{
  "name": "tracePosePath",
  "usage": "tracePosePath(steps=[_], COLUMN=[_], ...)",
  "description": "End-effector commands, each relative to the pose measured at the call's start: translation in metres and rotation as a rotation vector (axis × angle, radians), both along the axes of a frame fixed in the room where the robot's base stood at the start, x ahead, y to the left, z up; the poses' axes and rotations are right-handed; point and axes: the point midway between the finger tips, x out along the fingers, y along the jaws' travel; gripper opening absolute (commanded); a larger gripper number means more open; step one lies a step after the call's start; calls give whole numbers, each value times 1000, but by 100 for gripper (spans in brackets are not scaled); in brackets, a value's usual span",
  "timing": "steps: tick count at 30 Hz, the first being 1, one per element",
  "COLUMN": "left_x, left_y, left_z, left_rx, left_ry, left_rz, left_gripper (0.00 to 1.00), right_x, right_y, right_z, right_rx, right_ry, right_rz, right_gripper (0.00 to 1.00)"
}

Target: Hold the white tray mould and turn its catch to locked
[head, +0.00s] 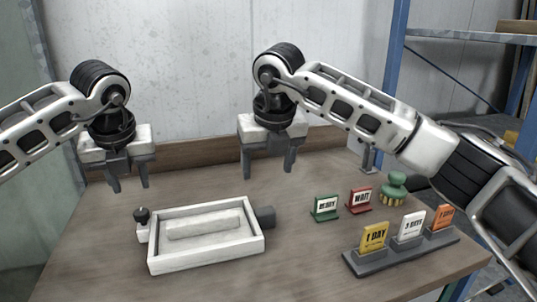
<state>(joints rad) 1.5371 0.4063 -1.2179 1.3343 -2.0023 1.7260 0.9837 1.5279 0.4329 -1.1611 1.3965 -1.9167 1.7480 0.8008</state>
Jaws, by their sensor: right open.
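The white tray mould (206,261) lies on the table at the lower left, a shallow rectangular box with a long raised bar inside. A small black knob (142,214) stands on a white block at its left end. A dark grey cylinder (266,217) sticks out at its right end. I cannot tell which of these is the catch, or whether it is locked. My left gripper (129,183) is open and empty, above and behind the mould's left end. My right gripper (268,168) is open and empty, above and behind its right end. Neither touches the mould.
A green sign (325,208), a red WAIT sign (360,200) and a green-topped brush (394,188) stand right of the mould. A grey rack (400,253) holds yellow, white and orange cards at the front right. Blue shelving rises behind on the right. The table's front left is clear.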

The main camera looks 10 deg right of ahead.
Motion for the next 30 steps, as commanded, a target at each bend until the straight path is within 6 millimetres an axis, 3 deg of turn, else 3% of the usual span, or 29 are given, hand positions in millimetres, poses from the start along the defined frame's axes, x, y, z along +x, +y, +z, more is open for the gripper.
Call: tracePosePath(steps=[12,18,24,30], left_x=[0,0,0,0], left_y=[0,0,0,0], left_z=[0,0,0,0], left_rx=[0,0,0,0], left_ry=[0,0,0,0], left_rz=[0,0,0,0], left_gripper=[36,36,36,36], right_x=[24,34,39,40], right_y=[2,3,3,3], right_z=[-82,-112,-128,-131], right_rx=[1,2,2,3], right_ry=[5,3,2,0], right_rz=[2,2,3,4], right_gripper=[65,65,65,65])
